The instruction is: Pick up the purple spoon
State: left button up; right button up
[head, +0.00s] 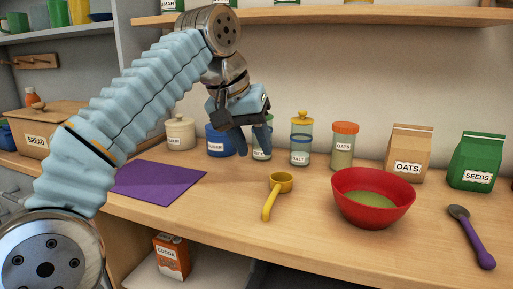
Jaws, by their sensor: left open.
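The purple spoon (473,238) lies at the far right of the wooden counter, with its grey bowl end toward the back and its purple handle pointing toward the front edge. It lies flat and nothing touches it. My left gripper (252,140) hangs in the air above the counter, left of the middle of the head view, pointing down. It is open and appears empty, far to the left of the spoon. A jar behind it is partly hidden by its fingers. My right gripper does not show.
A red bowl (372,204) with greenish contents stands left of the spoon. A yellow scoop (273,197) and a purple mat (160,182) lie farther left. Jars, an oats bag (408,150) and a green seeds bag (477,158) line the back. A shelf (360,15) runs above.

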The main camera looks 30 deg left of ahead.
aim_at(486, 261)
jog(key=k+j, duration=0.15)
jog(key=k, duration=0.35)
jog(key=k+j, duration=0.15)
jog(key=k, duration=0.35)
